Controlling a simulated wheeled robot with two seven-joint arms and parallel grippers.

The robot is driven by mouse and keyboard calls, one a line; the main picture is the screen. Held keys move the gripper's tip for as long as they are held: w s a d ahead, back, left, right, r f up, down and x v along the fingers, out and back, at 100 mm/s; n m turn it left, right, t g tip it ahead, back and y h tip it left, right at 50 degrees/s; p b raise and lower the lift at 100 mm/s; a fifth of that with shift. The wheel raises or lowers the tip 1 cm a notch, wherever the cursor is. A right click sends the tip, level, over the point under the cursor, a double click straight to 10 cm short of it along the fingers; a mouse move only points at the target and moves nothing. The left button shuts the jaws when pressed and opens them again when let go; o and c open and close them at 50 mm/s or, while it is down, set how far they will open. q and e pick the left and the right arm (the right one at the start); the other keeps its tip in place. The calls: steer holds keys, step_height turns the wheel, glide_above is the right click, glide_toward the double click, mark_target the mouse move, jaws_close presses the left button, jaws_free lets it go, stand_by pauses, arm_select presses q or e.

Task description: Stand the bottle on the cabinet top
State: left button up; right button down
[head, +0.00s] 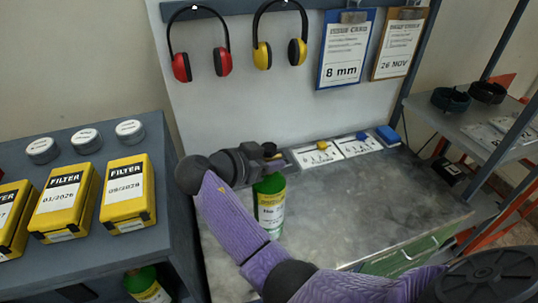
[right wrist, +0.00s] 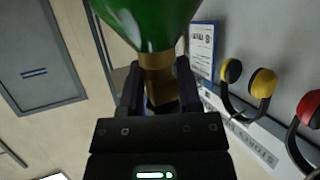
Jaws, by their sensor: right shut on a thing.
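A green bottle (head: 270,205) with a white label is upright over the grey metal cabinet top (head: 345,205) in the head view. My right gripper (head: 268,158) is at its top end, shut on its neck. In the right wrist view the fingers (right wrist: 160,88) close around the brass neck (right wrist: 158,62), with the green body (right wrist: 148,20) beyond. My left gripper is not in view.
Red earmuffs (head: 181,67) and yellow earmuffs (head: 262,55) hang above. Yellow filter boxes (head: 128,192) stand on the left unit, with another green bottle (head: 146,285) below. The cabinet top's right part is clear.

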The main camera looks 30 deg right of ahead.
steer(key=c, duration=0.7)
jaws_free()
steer(key=shift+f, duration=0.15)
steer(key=shift+c, duration=0.2)
steer(key=o, duration=0.4)
steer(key=shift+o, duration=0.2)
steer(key=shift+a+r, duration=0.3)
steer(key=v, duration=0.7)
steer(key=shift+b, duration=0.35)
steer(key=shift+d, duration=0.1)
